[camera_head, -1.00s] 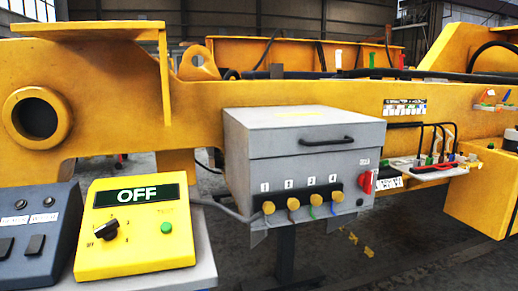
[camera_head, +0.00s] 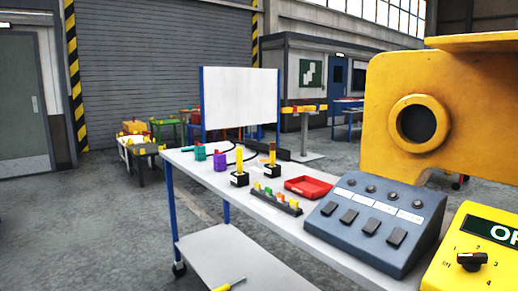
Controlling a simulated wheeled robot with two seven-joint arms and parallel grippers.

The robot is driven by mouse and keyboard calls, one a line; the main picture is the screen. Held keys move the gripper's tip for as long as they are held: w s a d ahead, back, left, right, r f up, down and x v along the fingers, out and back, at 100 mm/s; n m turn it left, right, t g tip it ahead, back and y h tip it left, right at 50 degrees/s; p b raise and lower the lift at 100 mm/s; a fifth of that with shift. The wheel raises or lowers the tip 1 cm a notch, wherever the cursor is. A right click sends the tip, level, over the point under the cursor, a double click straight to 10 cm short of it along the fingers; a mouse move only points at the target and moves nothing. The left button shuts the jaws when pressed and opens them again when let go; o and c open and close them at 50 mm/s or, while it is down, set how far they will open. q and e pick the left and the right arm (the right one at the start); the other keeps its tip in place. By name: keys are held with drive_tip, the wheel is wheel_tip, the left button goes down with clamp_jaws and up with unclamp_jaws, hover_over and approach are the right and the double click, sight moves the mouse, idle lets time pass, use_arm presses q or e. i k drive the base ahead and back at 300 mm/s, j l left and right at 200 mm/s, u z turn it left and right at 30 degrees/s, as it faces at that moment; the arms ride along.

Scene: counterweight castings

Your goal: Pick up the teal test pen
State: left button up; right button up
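I cannot make out a teal test pen for certain. A small teal block-like item (camera_head: 200,152) stands at the far left end of the grey-white bench top (camera_head: 190,166), beside a purple one (camera_head: 220,161). Two black holders, the nearer (camera_head: 240,179) and the farther (camera_head: 270,171), each have an upright yellow-and-brown piece in them. A low dark rack (camera_head: 275,202) holds several small coloured pieces, too small to tell apart. Neither of my grippers is in view.
A red tray (camera_head: 308,187) lies behind the rack. A blue-grey switch console (camera_head: 373,222) and a yellow control box (camera_head: 470,262) fill the right side. A yellow-handled tool (camera_head: 230,284) lies low down. A white board (camera_head: 240,97) stands behind the bench.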

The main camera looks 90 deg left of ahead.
sight(191, 148)
drive_tip(key=j+u, duration=0.1)
drive_tip(key=u, duration=3)
drive_tip(key=i+j, duration=0.2)
drive_tip(key=i, duration=0.2)
drive_tip(key=i+j, duration=0.25)
drive_tip(key=i, duration=0.15)
drive_tip(key=i+j, duration=0.2)
drive_tip(key=i, duration=0.2)
drive_tip(key=i+j+z, duration=0.95)
drive_tip(key=j, duration=0.3)
drive_tip(key=i+l, duration=0.05)
